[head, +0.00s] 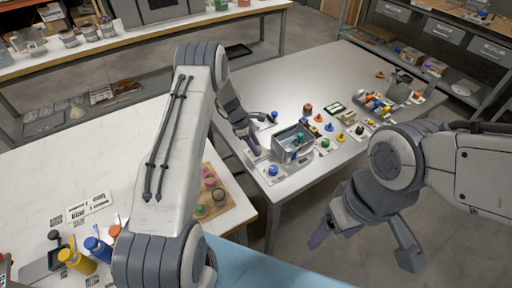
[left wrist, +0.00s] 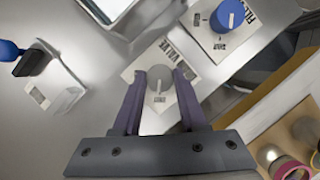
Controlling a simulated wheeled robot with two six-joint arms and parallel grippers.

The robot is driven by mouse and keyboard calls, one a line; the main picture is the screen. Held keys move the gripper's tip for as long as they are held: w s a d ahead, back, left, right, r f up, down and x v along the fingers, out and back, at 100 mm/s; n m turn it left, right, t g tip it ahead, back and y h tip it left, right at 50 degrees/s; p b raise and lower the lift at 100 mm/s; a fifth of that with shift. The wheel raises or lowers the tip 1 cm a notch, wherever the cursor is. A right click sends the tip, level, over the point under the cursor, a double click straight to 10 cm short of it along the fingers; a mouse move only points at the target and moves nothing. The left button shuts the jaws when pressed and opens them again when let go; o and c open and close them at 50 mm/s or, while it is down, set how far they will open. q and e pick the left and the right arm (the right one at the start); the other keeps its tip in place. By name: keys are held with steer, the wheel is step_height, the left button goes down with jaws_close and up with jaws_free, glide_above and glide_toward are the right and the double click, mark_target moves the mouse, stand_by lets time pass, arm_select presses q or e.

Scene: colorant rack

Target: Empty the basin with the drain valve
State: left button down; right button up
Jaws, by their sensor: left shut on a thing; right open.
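The grey drain valve knob (left wrist: 160,82) sits on a white label plate that reads "VALVE" in the left wrist view. A white mark on the knob points toward my gripper. My left gripper (left wrist: 160,98) is shut on this knob, one finger on each side. In the head view my left gripper (head: 254,148) is at the left side of the basin and hides the knob. The basin (head: 281,145) is a grey open box; its corner shows in the left wrist view (left wrist: 105,10). Its water level is hard to tell. My right gripper (head: 365,246) is open and empty, off the table's front edge.
A blue knob (left wrist: 228,16) on a label starting "FILL" is close to the valve. Several coloured knobs and small containers stand right of the basin. A wooden tray (head: 228,190) with round jars lies on the left table. The table (head: 270,85) behind the basin is clear.

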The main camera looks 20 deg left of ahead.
arm_select(q)
steer(key=m+g+b, duration=0.1)
steer(key=m+b, duration=0.1)
steer(key=m, duration=0.1)
steer(key=shift+w+f+m+b, duration=0.1)
steer(key=shift+f+m+b, duration=0.05)
steer(key=shift+m+b, duration=0.2)
steer(key=m+g+b, duration=0.2)
steer(key=m, duration=0.2)
steer(key=shift+w+m, duration=0.1)
steer(key=shift+m, duration=0.25)
steer(key=m+g+y+b, duration=0.1)
steer(key=m+b, duration=0.1)
steer(key=m, duration=0.1)
steer(key=shift+m, duration=0.3)
steer(key=shift+w+d+m+g+y+b, duration=0.1)
steer(key=shift+m+g+y+b, duration=0.25)
steer(key=shift+m, duration=0.75)
steer(key=shift+m+g+y+b, duration=0.25)
steer(key=shift+m+y, duration=0.2)
steer(key=shift+m, duration=0.65)
steer(key=shift+c, duration=2.2)
jaws_free()
steer(key=shift+r, duration=0.2)
